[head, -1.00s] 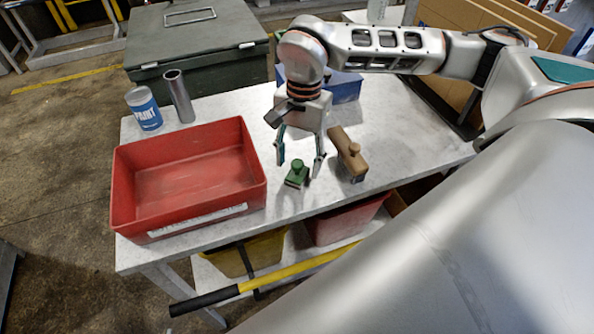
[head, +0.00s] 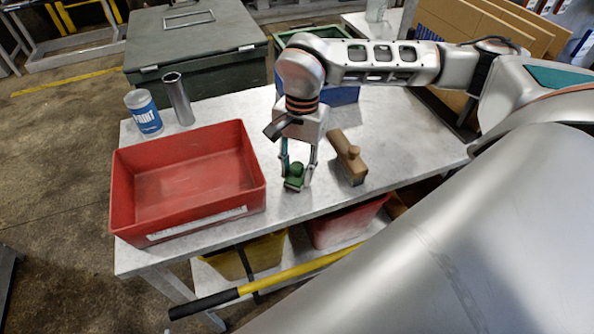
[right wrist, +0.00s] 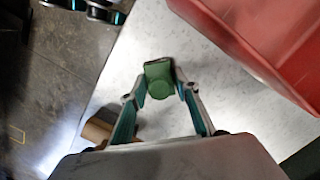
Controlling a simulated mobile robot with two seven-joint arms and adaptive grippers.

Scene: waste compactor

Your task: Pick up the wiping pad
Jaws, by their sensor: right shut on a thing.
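The wiping pad, a small green block with a round green knob on top (head: 293,184), is on the grey table near its front edge. My right gripper (head: 297,174) points down over it and is shut on it, one finger on each side. In the right wrist view the green pad (right wrist: 159,80) sits between the fingertips of my right gripper (right wrist: 160,88). I cannot tell whether the pad is still touching the table. My left gripper is not in view.
A red tray (head: 150,232) stands left of the pad. A paint can (head: 144,112), a metal tube (head: 178,98) and a blue bin (head: 347,94) stand farther back. Bare table (head: 405,140) lies to the right.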

